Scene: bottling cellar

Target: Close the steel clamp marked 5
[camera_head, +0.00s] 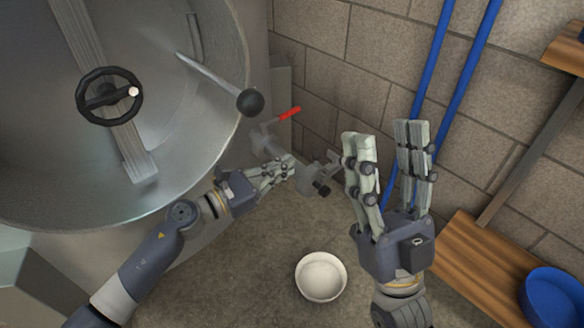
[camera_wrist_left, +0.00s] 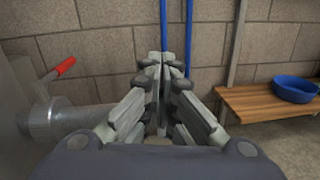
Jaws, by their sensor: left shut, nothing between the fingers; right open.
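A grey steel clamp (camera_head: 315,180) with a dark knob (camera_head: 321,188) sits at the outlet end of a steel pipe low beside the tank. I cannot read any mark on it, and I cannot tell how far it is open. My left gripper (camera_head: 289,166) is shut and empty, its fingertips beside the clamp's left side in the head view; I cannot tell whether they touch. In the left wrist view its closed fingers (camera_wrist_left: 165,62) point toward the wall, and the clamp cannot be made out. My right gripper (camera_head: 386,133) is open and empty, raised right of the clamp.
A steel tank (camera_head: 200,195) with a black handwheel (camera_head: 109,96) fills the left. A red valve lever (camera_head: 290,113) stands above the pipe. A white bowl (camera_head: 320,277) is on the floor. Blue pipes (camera_head: 452,75) run up the wall; a wooden bench (camera_head: 478,268) holds a blue basin (camera_head: 553,298).

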